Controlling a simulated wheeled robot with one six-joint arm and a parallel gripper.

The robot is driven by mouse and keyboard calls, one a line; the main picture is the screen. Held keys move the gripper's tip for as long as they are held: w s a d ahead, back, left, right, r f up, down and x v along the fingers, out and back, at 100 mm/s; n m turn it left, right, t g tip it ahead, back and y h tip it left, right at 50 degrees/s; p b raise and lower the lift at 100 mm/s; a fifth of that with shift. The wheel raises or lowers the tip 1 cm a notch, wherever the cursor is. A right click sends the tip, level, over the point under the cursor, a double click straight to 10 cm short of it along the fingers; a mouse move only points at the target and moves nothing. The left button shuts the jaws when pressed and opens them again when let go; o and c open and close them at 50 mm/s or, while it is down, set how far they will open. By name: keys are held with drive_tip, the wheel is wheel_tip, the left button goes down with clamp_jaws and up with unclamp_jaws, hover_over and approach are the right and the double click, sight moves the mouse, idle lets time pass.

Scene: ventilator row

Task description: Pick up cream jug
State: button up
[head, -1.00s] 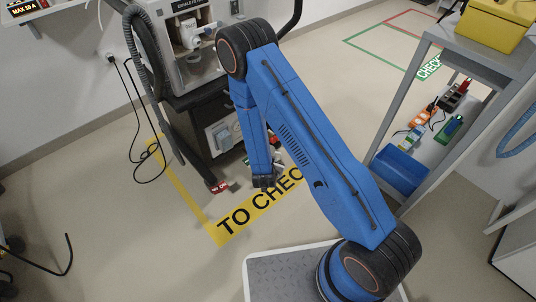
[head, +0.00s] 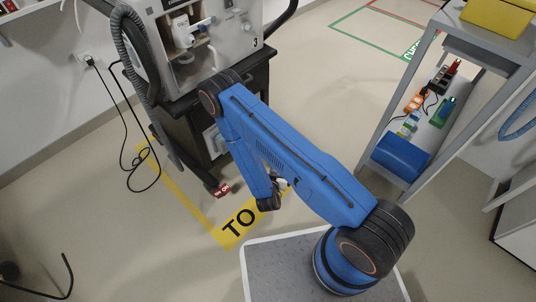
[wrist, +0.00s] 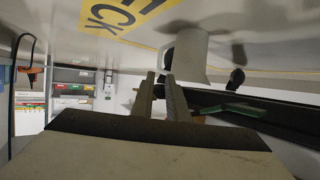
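The cream jug (wrist: 190,52) shows just beyond my fingertips in the wrist view, which looks inverted. Its body is off-white, with what looks like a handle on its left side, close to the fingertips. My gripper (wrist: 159,76) has its two grey fingers a little apart, with a narrow gap between them. I cannot tell whether the fingers touch the handle. In the head view a small pale part of the jug (head: 281,184) shows beside my gripper (head: 268,203), low over the floor. My arm hides the rest.
A ventilator (head: 200,40) on a dark cart (head: 190,125) stands behind my arm, with a red tag (head: 221,190) at its foot. A grey shelf unit (head: 400,90) holding a blue bin (head: 400,158) stands at right. Cables hang at left.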

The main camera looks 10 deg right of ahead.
drive_tip(key=x, duration=1)
drive_tip(key=shift+f+x, duration=0.25)
drive_tip(key=shift+x, duration=2.3)
drive_tip(key=shift+s, duration=0.1)
clamp_jaws()
drive_tip(key=shift+r, duration=0.2)
drive_tip(key=shift+r, duration=1.7)
drive_tip(key=s+d, duration=1)
drive_tip(key=s, duration=0.4)
drive_tip(key=shift+s+d, duration=0.2)
drive_tip(key=shift+d, duration=0.05)
